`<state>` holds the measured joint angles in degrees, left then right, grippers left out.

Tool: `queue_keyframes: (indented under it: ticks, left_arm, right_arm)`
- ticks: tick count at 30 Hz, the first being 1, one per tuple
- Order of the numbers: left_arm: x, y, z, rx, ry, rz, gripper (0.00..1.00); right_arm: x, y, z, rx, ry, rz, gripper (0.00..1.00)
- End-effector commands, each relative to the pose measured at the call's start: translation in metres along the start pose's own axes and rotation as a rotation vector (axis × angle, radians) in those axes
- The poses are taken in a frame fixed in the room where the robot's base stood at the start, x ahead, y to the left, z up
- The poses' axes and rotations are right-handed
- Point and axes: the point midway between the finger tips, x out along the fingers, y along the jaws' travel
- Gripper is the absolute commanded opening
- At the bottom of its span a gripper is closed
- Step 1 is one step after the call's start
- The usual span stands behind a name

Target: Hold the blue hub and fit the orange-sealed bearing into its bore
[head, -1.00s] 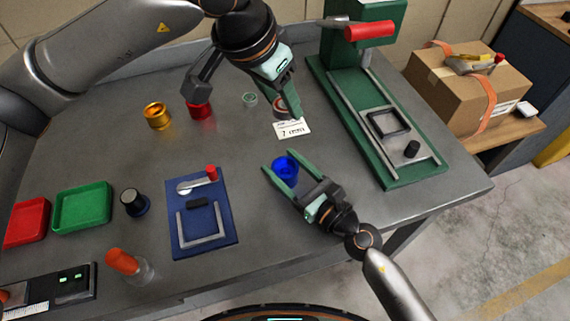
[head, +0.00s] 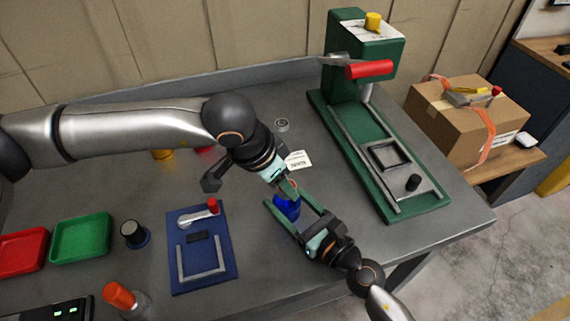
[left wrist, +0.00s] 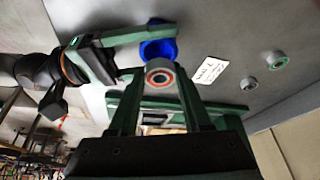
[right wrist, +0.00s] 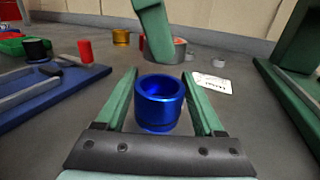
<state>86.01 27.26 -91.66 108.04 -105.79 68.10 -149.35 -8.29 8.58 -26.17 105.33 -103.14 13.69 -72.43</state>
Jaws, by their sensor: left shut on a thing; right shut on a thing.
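The blue hub (right wrist: 160,112) stands upright between the fingers of my right gripper (right wrist: 162,95), which is shut on it at the table. Its bore opens upward. In the head view the hub (head: 287,208) is partly covered by my left gripper (head: 289,188). My left gripper is shut on the orange-sealed bearing (left wrist: 160,72), a grey ring with an orange seal, seen face-on in the left wrist view. In the right wrist view the bearing (right wrist: 180,55) shows beyond the hub, apart from it and a little higher. The exact height gap cannot be told.
A white card (head: 298,160) and a spare bearing (head: 282,125) lie behind the hub; a green-sealed bearing (left wrist: 277,60) is nearby. A green press (head: 395,175) stands right, a blue fixture (head: 203,275) left. Green (head: 80,238) and red (head: 22,252) trays are further left.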

Motion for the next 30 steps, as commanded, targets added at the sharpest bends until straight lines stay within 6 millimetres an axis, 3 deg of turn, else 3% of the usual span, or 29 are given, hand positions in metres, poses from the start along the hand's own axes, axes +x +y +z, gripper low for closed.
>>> queue_keyframes:
  ticks: [17, 30]
  left_arm:
    - [0.004, 0.000, 0.002, 0.002, 0.001, 0.001, 0.00]
    - [0.022, 0.000, 0.009, 0.001, 0.000, 0.002, 0.00]
  right_arm:
    - [0.000, 0.000, -0.001, 0.000, 0.001, 0.000, 0.00]
    - [0.000, 0.000, -0.001, 0.000, 0.001, 0.000, 0.00]
